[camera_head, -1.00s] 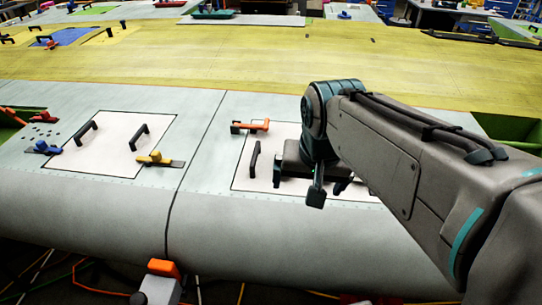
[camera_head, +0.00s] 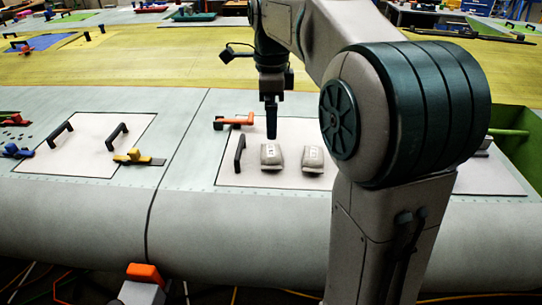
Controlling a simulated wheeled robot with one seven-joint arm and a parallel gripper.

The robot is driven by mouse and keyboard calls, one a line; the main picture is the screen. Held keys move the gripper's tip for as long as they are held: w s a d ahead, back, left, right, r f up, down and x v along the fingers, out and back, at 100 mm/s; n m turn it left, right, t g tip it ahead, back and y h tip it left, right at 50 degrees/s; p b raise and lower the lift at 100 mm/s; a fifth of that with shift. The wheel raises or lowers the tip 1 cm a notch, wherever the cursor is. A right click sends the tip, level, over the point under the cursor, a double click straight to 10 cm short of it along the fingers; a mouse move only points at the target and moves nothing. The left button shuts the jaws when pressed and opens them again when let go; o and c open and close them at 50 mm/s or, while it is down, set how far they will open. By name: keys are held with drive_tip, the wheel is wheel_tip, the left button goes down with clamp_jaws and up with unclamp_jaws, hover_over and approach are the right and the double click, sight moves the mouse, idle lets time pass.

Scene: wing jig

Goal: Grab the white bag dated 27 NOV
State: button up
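Two small white bags lie side by side on a white panel of the wing. The left bag (camera_head: 272,156) and the right bag (camera_head: 313,159) both carry dark print on top, too small for me to read, so I cannot tell which is dated 27 NOV. My gripper (camera_head: 271,136) points down just above the back edge of the left bag. It is seen edge-on, so its opening does not show, and I cannot tell whether it touches the bag.
A black handle (camera_head: 239,154) stands left of the bags. An orange clamp (camera_head: 234,121) sits at the panel's back left corner. Another white panel (camera_head: 85,150) with black handles and a yellow clamp (camera_head: 133,157) is further left. My arm covers the area right of the bags.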

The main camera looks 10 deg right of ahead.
hover_over(271, 150)
drive_tip(key=f, duration=0.6)
drive_tip(key=shift+s+f, duration=0.15)
drive_tip(key=shift+s, duration=0.2)
drive_tip(key=shift+w+f+p, duration=0.15)
drive_tip(key=shift+f+p, duration=0.05)
drive_tip(key=shift+f, duration=1.1)
drive_tip(key=shift+w+f+p, duration=0.1)
drive_tip(key=shift+f+p, duration=0.1)
drive_tip(key=shift+f, duration=1.1)
drive_tip(key=c, duration=1.1)
